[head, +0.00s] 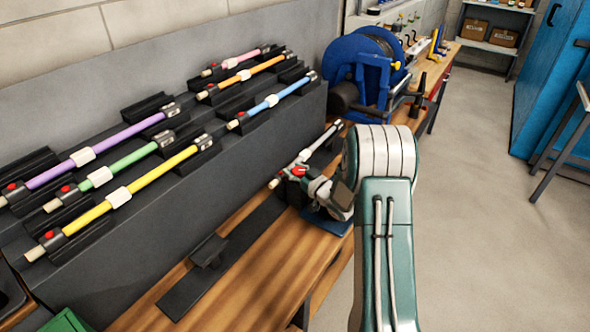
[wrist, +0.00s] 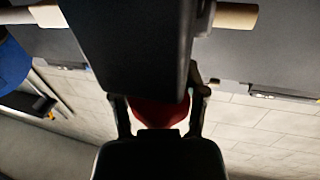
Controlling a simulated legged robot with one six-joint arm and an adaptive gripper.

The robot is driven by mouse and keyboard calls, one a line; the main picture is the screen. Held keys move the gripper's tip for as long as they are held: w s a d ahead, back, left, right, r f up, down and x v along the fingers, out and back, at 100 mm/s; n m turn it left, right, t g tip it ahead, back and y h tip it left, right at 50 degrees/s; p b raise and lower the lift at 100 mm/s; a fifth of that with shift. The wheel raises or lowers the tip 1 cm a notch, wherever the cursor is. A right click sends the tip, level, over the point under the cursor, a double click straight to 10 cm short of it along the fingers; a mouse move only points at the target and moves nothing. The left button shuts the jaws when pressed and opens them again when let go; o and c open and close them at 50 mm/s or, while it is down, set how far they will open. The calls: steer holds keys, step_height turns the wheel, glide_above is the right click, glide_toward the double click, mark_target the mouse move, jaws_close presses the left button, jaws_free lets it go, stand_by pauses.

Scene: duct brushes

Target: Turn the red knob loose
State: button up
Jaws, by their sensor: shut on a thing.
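The red knob (head: 299,170) sits on a dark clamp on the wooden bench, at the end of my arm in the head view. In the wrist view the red knob (wrist: 160,113) lies between the two fingers of my gripper (wrist: 160,103), under a large dark block (wrist: 135,45). My gripper is shut on the knob. A pale rod (head: 322,143) runs through the fixture by the knob, and its beige end (wrist: 236,16) sticks out past the dark block. The knob's turn position cannot be told, and my gripper hides part of the fixture.
A grey stepped rack (head: 180,200) on the left holds several coloured rods, some with red knobs. A dark strip with a bracket (head: 209,251) lies on the bench (head: 255,285). A blue reel (head: 362,68) stands behind my gripper.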

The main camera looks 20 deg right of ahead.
steer(key=n+g+y, duration=0.1)
steer(key=n+y, duration=0.1)
steer(key=n+g+y, duration=0.1)
steer(key=g+y, duration=0.1)
steer(key=y, duration=0.1)
steer(key=n+g+y, duration=0.1)
steer(key=n+y, duration=0.1)
steer(key=shift+s+a+n+g, duration=0.25)
steer(key=shift+n+g, duration=0.05)
steer(key=shift+g, duration=0.1)
steer(key=n+g+y, duration=0.2)
steer(key=g, duration=0.1)
steer(key=n+g+y, duration=0.1)
steer(key=shift+s+a, duration=0.15)
steer(key=shift+s, duration=0.1)
steer(key=shift+s+a+n+g+y, duration=0.15)
steer(key=shift+n+g+y, duration=0.75)
steer(key=shift+n+g, duration=1)
steer(key=shift+g, duration=0.5)
steer(key=shift+r, duration=0.1)
steer(key=o, duration=0.9)
steer(key=shift+c, duration=0.2)
steer(key=shift+o, duration=0.2)
steer(key=shift+d, duration=0.2)
steer(key=s+d, duration=0.2)
steer(key=d, duration=1)
